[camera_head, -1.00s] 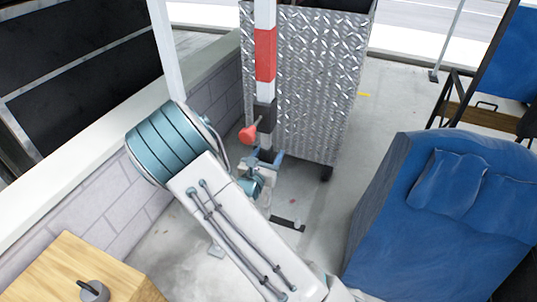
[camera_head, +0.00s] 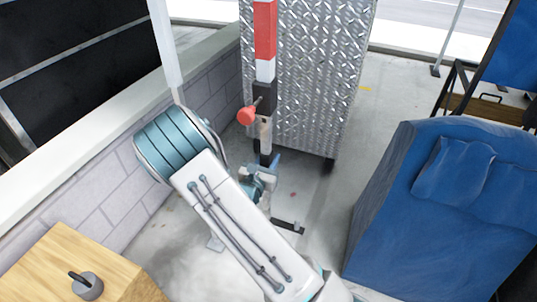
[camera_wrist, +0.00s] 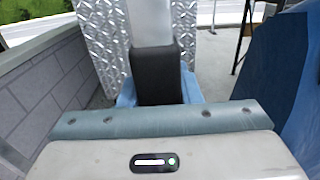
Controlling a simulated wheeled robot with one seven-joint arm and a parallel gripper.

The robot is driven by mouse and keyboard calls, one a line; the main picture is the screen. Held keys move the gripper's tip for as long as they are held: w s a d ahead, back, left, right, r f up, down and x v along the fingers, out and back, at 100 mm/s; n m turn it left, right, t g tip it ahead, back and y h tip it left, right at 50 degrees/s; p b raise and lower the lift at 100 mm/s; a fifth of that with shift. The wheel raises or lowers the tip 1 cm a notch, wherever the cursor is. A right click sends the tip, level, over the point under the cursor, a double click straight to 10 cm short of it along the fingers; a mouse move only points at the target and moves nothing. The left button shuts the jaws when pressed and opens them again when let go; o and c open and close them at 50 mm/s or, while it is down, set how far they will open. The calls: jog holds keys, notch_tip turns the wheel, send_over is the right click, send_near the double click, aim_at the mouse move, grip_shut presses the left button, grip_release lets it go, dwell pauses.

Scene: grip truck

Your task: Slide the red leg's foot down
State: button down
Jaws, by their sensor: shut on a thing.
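The red leg (camera_head: 265,42) is a red and white striped post standing against the metal-plated truck side. It has a black collar (camera_head: 264,96) with a red knob (camera_head: 247,116) at its left. A pale inner tube shows below the collar and also in the wrist view (camera_wrist: 149,22). The leg's foot is a dark block (camera_wrist: 156,72) at the tube's lower end. My gripper (camera_head: 265,168) is shut on this foot, with a light blue finger on each side. The foot's underside is hidden behind my wrist.
The diamond-plate truck body (camera_head: 310,75) stands right behind the leg. A low brick wall (camera_head: 110,195) runs at the left. A blue covered object (camera_head: 430,220) stands at the right. A wooden box (camera_head: 75,265) is at the front left. Open concrete floor lies between.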

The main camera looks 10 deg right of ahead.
notch_tip(320, 180, down, 5)
jog(key=shift+s+r+b, duration=0.1)
jog(key=shift+b, duration=0.8)
jog(key=c, duration=1)
grip_release()
jog(key=shift+c, duration=0.2)
jog(key=shift+s+a, duration=0.1)
jog(key=shift+a, duration=0.05)
jog(key=v, duration=1.3)
jog(key=shift+s+p, duration=0.2)
jog(key=shift+p, duration=0.1)
jog(key=shift+a, duration=0.15)
